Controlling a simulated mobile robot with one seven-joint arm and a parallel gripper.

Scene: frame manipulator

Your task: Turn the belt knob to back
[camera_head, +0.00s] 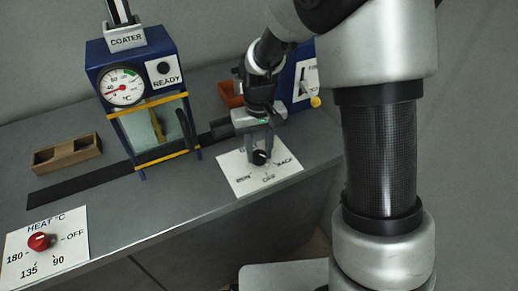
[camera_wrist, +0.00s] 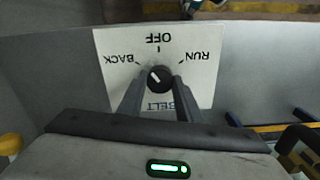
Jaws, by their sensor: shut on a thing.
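The belt knob (camera_wrist: 160,79) is a small black round knob with a white mark, on a white card (camera_wrist: 200,95) labelled BELT. In the wrist view BACK is to its left, OFF above and RUN to its right. The white mark leans up and left, to the BACK side of OFF; whether it lines up fully with BACK I cannot tell. My gripper (camera_wrist: 160,86) has a grey finger on each side of the knob and is shut on it. In the head view the knob (camera_head: 259,158) sits between my fingertips; BACK is on the right.
The blue coater (camera_head: 165,75) with a gauge and READY card stands left of my arm. A red heat knob (camera_head: 40,241) is at the front left. A wooden tray (camera_head: 67,154) lies at the far left. A black strip (camera_head: 80,184) crosses the grey table.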

